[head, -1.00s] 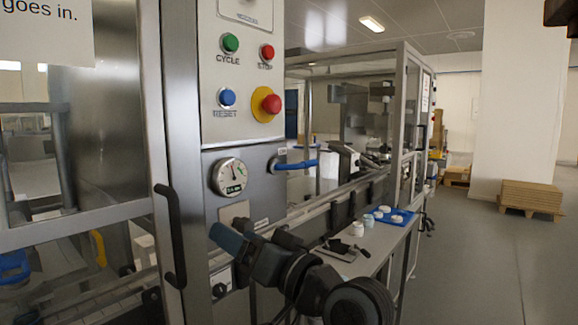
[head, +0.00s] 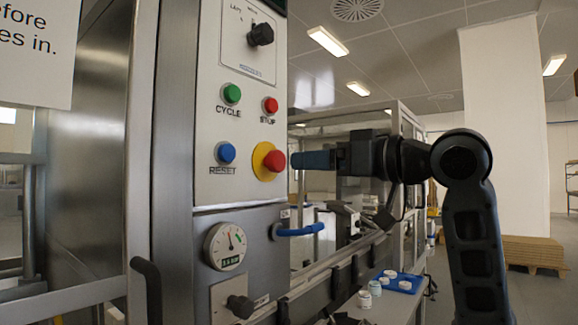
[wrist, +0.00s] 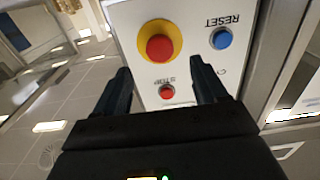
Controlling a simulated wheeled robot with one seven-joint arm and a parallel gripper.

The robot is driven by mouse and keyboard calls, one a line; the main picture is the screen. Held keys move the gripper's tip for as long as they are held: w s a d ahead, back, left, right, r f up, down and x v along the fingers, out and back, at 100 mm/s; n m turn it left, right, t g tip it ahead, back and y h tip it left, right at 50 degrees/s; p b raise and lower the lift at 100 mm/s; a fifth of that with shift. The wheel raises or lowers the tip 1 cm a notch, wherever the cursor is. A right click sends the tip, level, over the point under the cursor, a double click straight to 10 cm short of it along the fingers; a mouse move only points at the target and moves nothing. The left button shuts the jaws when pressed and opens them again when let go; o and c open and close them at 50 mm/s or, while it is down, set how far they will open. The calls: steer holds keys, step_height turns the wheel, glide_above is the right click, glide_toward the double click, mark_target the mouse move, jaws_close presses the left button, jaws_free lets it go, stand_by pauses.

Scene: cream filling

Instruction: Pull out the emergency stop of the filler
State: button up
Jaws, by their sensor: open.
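The emergency stop (head: 274,161) is a large red mushroom button on a yellow round plate, on the filler's control panel (head: 200,130). It also shows in the wrist view (wrist: 159,48), beyond and between the fingertips. My gripper (head: 294,160) is level with the button and just to its right in the head view, pointing at the panel. In the wrist view its two fingers (wrist: 158,80) are apart with nothing between them, and the red STOP button (wrist: 167,92) shows through the gap. I see no contact with the emergency stop.
A green CYCLE button (head: 232,94), a red STOP button and a blue RESET button (head: 226,153) sit close by. A black knob (head: 261,34) juts out above. A gauge (head: 225,246) and blue handle (head: 300,230) are below. A blue tray (head: 400,283) stands lower right.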

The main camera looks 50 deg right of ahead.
mark_target(280, 163)
steer(key=shift+w+p, duration=0.5)
steer(key=shift+w, duration=3.35)
steer(key=shift+c, duration=0.2)
